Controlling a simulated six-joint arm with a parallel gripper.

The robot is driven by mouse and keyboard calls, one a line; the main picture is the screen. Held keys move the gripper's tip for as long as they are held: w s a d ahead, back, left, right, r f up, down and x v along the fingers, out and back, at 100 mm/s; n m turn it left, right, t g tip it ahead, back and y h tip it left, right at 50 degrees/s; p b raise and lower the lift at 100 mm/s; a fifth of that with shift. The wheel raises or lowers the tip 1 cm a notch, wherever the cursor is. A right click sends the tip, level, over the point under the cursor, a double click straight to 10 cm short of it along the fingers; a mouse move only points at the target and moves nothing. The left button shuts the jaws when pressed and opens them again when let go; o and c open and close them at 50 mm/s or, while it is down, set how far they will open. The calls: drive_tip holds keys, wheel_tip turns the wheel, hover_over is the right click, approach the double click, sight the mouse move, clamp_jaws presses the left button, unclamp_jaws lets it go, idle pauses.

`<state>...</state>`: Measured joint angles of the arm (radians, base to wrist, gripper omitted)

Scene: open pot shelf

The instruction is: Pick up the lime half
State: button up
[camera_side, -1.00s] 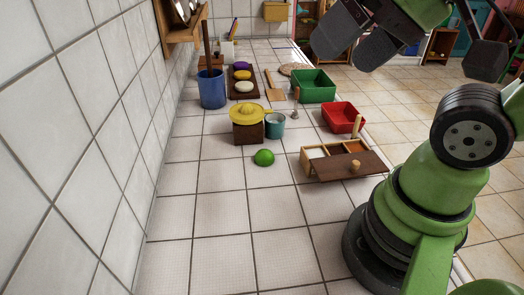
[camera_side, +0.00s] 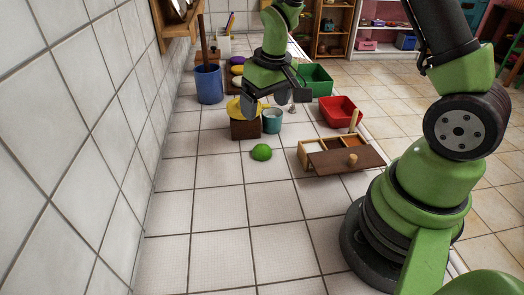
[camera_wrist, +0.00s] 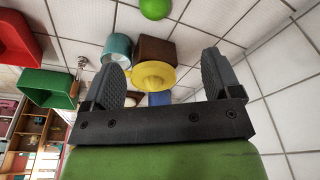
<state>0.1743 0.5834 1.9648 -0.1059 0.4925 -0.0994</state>
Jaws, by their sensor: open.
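The lime half (camera_side: 261,152) is a small bright green dome on the tiled counter, in front of the brown block and left of the wooden compartment box. It also shows at the top edge of the wrist view (camera_wrist: 155,8). My gripper (camera_side: 265,108) hangs above and behind the lime half in the side view, over the yellow juicer area. In the wrist view my gripper (camera_wrist: 163,72) has its two dark fingers spread wide with nothing held between them. The lime half lies beyond the fingertips, apart from them.
A yellow juicer dish (camera_wrist: 153,74) tops the brown block (camera_side: 244,129), with a teal cup (camera_side: 272,124) beside it. Red (camera_side: 340,112) and green (camera_side: 316,80) bins are behind. A tiled wall bounds the left; the front counter is clear.

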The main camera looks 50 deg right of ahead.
hover_over(263, 146)
drive_tip(key=shift+g, duration=0.3)
drive_tip(key=f, duration=0.7)
drive_tip(key=shift+s+f, duration=0.2)
drive_tip(key=shift+f, duration=0.15)
drive_tip(key=f, duration=0.5)
drive_tip(key=shift+w+f, duration=0.25)
drive_tip(key=shift+f, duration=0.1)
drive_tip(key=c, duration=1)
